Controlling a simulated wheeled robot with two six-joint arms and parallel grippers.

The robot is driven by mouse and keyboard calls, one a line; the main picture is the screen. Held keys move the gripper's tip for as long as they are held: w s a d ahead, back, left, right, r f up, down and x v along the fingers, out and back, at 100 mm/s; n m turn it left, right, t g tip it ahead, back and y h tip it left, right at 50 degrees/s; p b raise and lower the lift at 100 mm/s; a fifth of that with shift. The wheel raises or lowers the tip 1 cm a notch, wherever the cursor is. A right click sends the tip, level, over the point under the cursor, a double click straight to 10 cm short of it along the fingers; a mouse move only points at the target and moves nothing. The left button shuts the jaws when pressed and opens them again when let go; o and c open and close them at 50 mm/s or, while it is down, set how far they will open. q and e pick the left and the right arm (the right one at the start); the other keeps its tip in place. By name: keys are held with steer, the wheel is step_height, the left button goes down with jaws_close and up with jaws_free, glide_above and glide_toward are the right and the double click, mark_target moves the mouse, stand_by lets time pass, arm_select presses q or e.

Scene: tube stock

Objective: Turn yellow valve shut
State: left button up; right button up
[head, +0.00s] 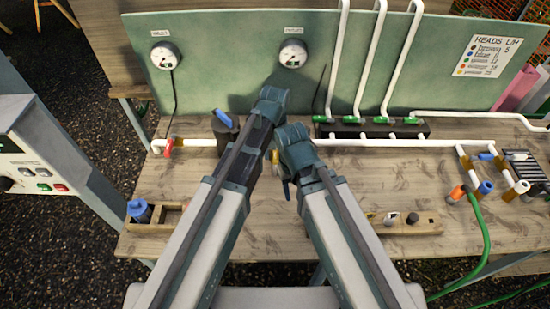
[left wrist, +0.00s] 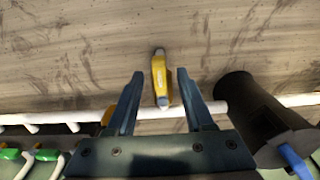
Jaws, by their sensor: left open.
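The yellow valve handle (left wrist: 159,78) is in the left wrist view, just above a white pipe (left wrist: 215,107) and roughly across it. My left gripper (left wrist: 160,76) is open, with one finger on each side of the handle and a visible gap on both sides. In the head view only a small bit of the yellow handle (head: 275,156) shows between my arms, and the left fingertips are mostly hidden by my own arm links.
A black canister (head: 226,130) with a blue tap stands left of the handle, close to my left gripper. A red valve (head: 168,147) lies farther left, and a black manifold with green valves (head: 378,121) lies right. A green panel (head: 230,40) with gauges stands behind.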

arm_select(q)
jaws_close()
stand_by(0.3)
stand_by(1.2)
